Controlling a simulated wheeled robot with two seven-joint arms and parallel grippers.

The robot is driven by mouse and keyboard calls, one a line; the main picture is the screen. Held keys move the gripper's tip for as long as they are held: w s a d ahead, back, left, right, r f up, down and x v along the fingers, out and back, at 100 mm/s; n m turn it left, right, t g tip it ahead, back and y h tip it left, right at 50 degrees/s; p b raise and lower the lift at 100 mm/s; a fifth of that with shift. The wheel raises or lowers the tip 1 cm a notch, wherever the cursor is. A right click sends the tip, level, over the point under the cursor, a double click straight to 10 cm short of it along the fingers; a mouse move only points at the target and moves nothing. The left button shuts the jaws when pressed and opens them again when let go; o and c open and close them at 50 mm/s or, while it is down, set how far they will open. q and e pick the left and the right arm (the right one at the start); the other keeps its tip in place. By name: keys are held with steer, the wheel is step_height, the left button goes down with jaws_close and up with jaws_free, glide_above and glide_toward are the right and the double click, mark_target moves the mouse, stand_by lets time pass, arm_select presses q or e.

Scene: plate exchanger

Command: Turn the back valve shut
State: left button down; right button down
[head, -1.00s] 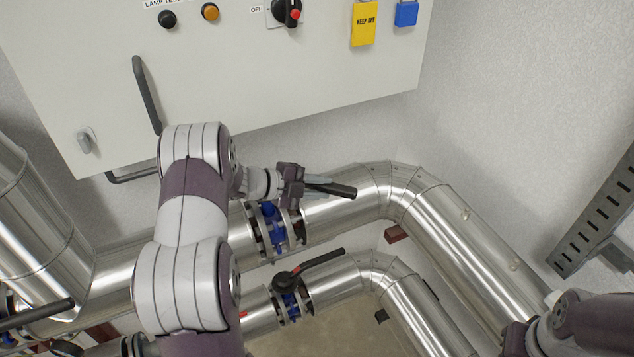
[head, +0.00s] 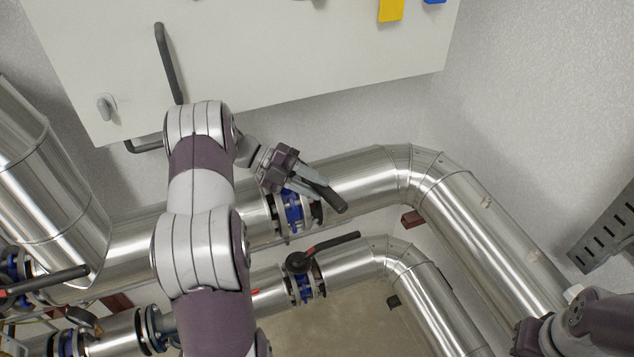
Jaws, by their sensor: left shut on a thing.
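The back valve has a blue body (head: 292,212) between flanges on the rear silver pipe. Its dark lever (head: 330,199) points right and down in the picture, at an angle to the pipe. My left gripper (head: 299,184) is shut on this lever, with the lever's far end showing beyond the fingers. The gripper hides the lever's pivot. My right gripper (head: 528,342) is at the bottom right edge, away from the valves. Its fingers do not show clearly.
Another lever (head: 45,283) is at far left. A grey cabinet (head: 300,60) with a handle (head: 167,62) stands behind. A slotted metal rail (head: 605,235) is at right.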

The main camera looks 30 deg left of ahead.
arm_select(q)
steer(key=shift+s+f, duration=0.15)
steer(key=c, duration=0.9)
jaws_free()
steer(key=shift+a, duration=0.1)
